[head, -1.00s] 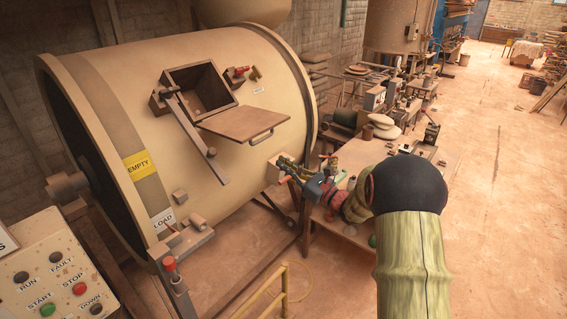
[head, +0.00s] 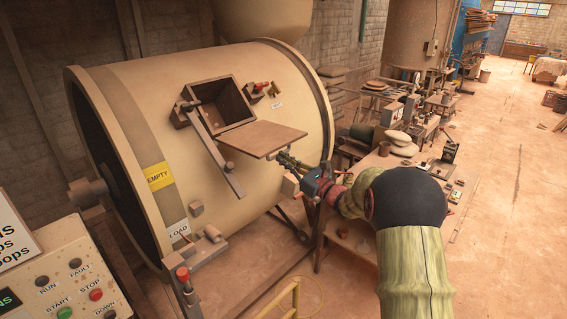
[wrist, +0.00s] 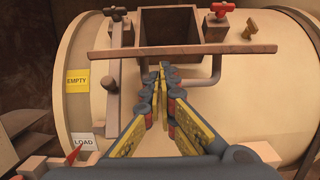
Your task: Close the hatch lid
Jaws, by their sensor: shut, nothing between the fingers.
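The hatch lid (head: 262,138) is a flat brown plate standing open, sticking out from the lower side of the square hatch opening (head: 228,104) on the beige drum. In the wrist view the lid (wrist: 185,52) shows nearly edge-on, with its grey bar handle (wrist: 217,68) below it on the right.
A grey clamp bar (head: 218,158) hangs left of the opening. A red-handled latch (head: 260,87) sits to its right. A control panel (head: 72,285) stands at the lower left, and a cluttered workbench (head: 375,165) is right of the drum. Open floor lies at the right.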

